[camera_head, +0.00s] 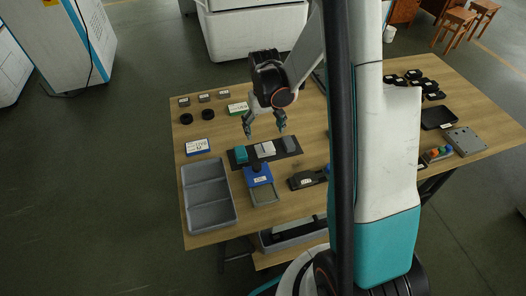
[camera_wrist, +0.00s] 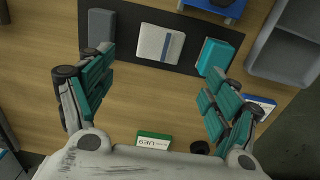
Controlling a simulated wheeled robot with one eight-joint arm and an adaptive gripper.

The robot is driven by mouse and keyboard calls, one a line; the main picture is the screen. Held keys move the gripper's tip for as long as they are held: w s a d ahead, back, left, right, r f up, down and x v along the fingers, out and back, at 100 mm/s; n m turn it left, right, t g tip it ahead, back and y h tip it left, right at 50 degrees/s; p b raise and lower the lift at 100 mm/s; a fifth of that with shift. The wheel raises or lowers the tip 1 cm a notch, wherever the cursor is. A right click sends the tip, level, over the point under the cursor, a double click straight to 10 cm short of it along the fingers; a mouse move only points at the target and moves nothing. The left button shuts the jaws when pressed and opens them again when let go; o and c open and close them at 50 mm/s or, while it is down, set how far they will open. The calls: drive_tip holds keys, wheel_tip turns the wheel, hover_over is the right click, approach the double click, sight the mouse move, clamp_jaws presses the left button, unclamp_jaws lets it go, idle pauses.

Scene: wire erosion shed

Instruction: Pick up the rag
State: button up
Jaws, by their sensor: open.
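The likely rag, a flat white folded piece with a blue-grey stripe (camera_wrist: 160,43), lies on a dark mat (camera_wrist: 127,22) between a grey block (camera_wrist: 101,27) and a teal block (camera_wrist: 214,57). In the head view it is the pale middle piece (camera_head: 265,149) on the mat (camera_head: 297,148). My gripper (camera_head: 264,131) is open, pointing down above the mat and apart from the rag. In the wrist view, the fingers of my gripper (camera_wrist: 158,80) are spread wide, with nothing between them; the rag shows beyond the gap.
A grey two-part tray (camera_head: 209,222) stands at the table's left front. A blue holder (camera_head: 258,178) stands just before the mat. A green-and-white box (camera_head: 237,109), a blue-and-white box (camera_head: 197,146) and dark rings (camera_head: 208,115) lie nearby. Bare wood lies behind the mat.

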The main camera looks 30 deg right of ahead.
drive_tip(key=b, duration=0.1)
hover_over(264, 144)
drive_tip(key=f, duration=0.4)
drive_tip(key=shift+s+a, duration=0.15)
drive_tip(key=shift+s, duration=0.2)
drive_tip(key=f+b, duration=0.1)
drive_tip(key=f, duration=0.2)
drive_tip(key=f+b, duration=0.1)
drive_tip(key=f, duration=0.1)
drive_tip(key=shift+w+b, duration=0.25)
drive_tip(key=shift+b, duration=0.05)
drive_tip(key=shift+r, duration=0.15)
drive_tip(key=c, duration=1.1)
drive_tip(key=shift+c, duration=0.2)
wheel_tip(264, 144, up, 20)
drive_tip(key=p, duration=0.7)
